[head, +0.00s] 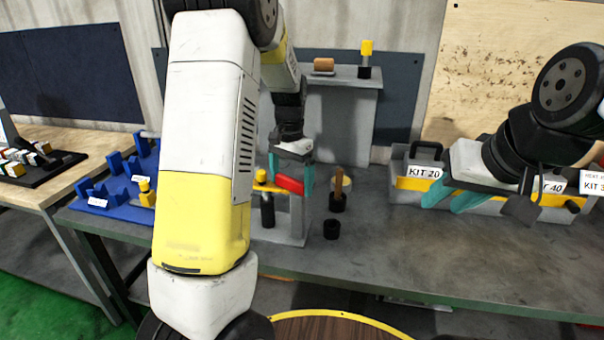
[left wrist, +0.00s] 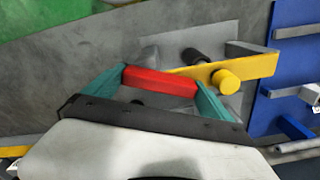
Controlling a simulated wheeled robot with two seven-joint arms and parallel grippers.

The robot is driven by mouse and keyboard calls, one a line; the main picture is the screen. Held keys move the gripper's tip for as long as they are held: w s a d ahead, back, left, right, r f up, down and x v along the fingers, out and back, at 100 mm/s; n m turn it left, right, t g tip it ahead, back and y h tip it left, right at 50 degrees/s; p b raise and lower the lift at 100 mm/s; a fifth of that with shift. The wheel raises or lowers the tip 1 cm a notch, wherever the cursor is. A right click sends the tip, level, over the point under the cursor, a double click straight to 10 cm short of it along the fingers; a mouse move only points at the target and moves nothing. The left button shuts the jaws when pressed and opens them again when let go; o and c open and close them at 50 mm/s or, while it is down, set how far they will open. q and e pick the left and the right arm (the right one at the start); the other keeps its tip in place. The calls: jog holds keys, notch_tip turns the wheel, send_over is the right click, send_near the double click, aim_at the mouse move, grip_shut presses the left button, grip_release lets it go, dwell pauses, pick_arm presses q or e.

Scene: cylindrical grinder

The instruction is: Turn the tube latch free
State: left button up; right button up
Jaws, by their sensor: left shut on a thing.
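The tube latch is a yellow bar with a red handle (left wrist: 160,82) and a round yellow knob (left wrist: 225,81). It sits on a grey stand (head: 298,215) on the bench. My left gripper (head: 293,183) is shut on the red handle, with a teal finger at each end of it in the left wrist view. The yellow bar (head: 265,187) runs left from the red part in the head view. My right gripper (head: 495,200) hangs in front of the grey kit bins, its teal fingers apart and nothing seen between them.
A black cup with a wooden handle (head: 338,195) and a small black ring (head: 332,229) stand right of the stand. Blue holders (head: 120,185) are at the left. Grey bins with KIT labels (head: 408,185) stand at the right. The bench front right is clear.

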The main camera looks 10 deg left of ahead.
pick_arm(q)
jog(key=shift+w, duration=0.1)
jog(key=m, duration=0.5)
jog(key=shift+w+d+r+m, duration=0.1)
jog(key=shift+w+d+m, duration=0.2)
jog(key=shift+w+d, duration=0.1)
jog(key=m, duration=0.3)
jog(key=d+m, duration=0.1)
jog(key=m, duration=0.2)
jog(key=shift+w, duration=0.2)
dwell(0.4)
jog(key=o, duration=1.7)
jog(key=shift+r, duration=0.1)
notch_tip(320, 180, up, 8)
